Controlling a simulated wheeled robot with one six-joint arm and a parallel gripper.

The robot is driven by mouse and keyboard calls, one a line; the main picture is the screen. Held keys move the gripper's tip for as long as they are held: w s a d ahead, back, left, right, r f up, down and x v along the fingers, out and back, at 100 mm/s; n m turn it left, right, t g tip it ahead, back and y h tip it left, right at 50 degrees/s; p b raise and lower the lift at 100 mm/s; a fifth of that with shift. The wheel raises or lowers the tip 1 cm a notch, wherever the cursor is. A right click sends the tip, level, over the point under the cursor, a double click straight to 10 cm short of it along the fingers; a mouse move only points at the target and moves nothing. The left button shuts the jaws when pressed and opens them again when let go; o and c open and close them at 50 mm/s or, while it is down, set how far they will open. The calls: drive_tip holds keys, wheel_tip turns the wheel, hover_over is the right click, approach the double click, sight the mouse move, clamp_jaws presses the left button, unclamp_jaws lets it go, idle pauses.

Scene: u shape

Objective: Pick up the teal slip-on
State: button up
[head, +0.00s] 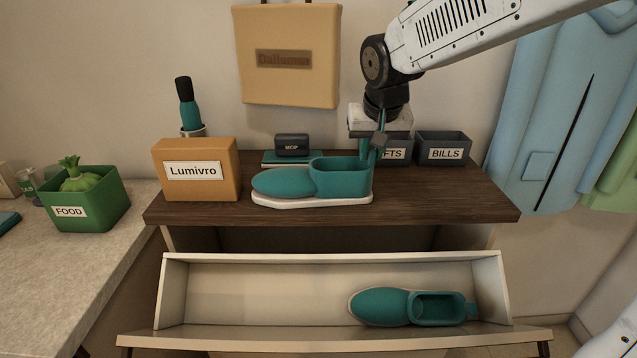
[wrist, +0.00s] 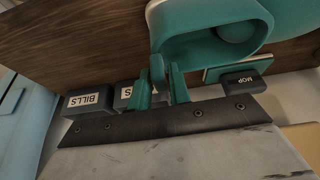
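One teal slip-on (head: 283,183) with a white sole sits on the dark wooden cabinet top, toe to the left. A second teal slip-on (head: 382,306) lies at the right in the open drawer below. My gripper (head: 377,146) is at the heel of the upper slip-on. In the wrist view this slip-on (wrist: 225,55) fills the top. There the two fingers of my gripper (wrist: 160,80) stand on either side of its small heel tab. I cannot tell whether they press on the tab.
The pulled-out drawer (head: 250,295) is otherwise empty. An orange Lumivro box (head: 194,185) stands left of the upper slip-on. A dark MOP box (head: 292,142) is behind it. A BILLS bin (head: 444,147) and another grey bin (head: 398,152) stand close behind my gripper.

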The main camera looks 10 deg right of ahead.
clamp_jaws()
